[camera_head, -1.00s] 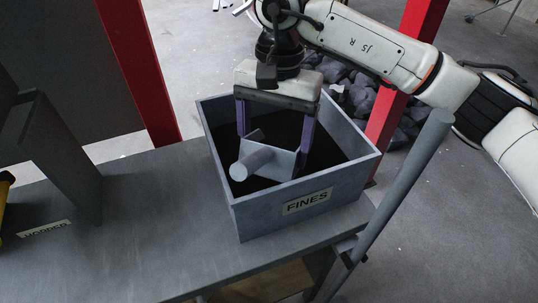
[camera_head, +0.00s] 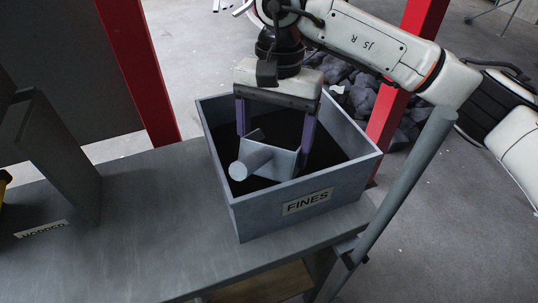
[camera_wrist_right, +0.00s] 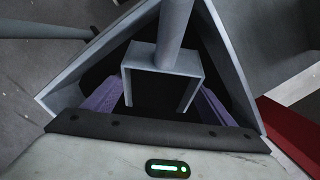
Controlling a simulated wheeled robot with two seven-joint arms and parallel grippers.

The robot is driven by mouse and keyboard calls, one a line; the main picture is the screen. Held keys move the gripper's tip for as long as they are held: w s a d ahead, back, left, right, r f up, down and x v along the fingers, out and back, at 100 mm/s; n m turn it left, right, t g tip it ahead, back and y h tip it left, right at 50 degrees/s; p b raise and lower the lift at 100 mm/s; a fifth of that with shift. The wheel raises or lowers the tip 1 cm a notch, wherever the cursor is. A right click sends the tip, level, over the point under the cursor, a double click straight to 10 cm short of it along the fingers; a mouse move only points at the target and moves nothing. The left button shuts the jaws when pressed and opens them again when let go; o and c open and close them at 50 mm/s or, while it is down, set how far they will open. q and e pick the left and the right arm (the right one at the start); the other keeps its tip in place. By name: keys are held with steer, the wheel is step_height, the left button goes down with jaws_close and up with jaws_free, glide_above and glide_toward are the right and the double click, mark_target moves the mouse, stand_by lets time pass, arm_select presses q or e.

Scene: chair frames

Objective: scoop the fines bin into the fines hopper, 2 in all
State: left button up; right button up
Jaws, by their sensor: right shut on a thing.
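The fines bin (camera_head: 308,218) is a grey open box labelled FINES on the bench, with dark material inside. My right gripper (camera_head: 274,140) reaches down into it with purple fingers, shut on a grey scoop (camera_head: 272,160). The scoop's round handle points toward the front left, and its body is low in the bin. In the wrist view the scoop (camera_wrist_right: 165,60) sits between the fingers; how much it holds cannot be told. The hopper (camera_head: 62,160) shows at the left as grey upright plates behind a partly hidden HOPPER label. My left gripper is not in view.
The grey bench top (camera_head: 150,225) is clear between hopper and bin. A slanted grey post (camera_head: 400,205) stands at the bin's right. Red uprights (camera_head: 143,75) stand behind, with dark rocks (camera_head: 345,85) beyond. A small yellow item (camera_head: 4,185) shows at the left edge.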

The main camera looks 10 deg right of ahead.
steer(key=shift+r, duration=0.1)
steer(key=shift+r+p, duration=0.9)
steer(key=shift+r, duration=1)
step_height(320, 180, up, 10)
steer(key=p, duration=0.6)
steer(key=shift+f, duration=0.15)
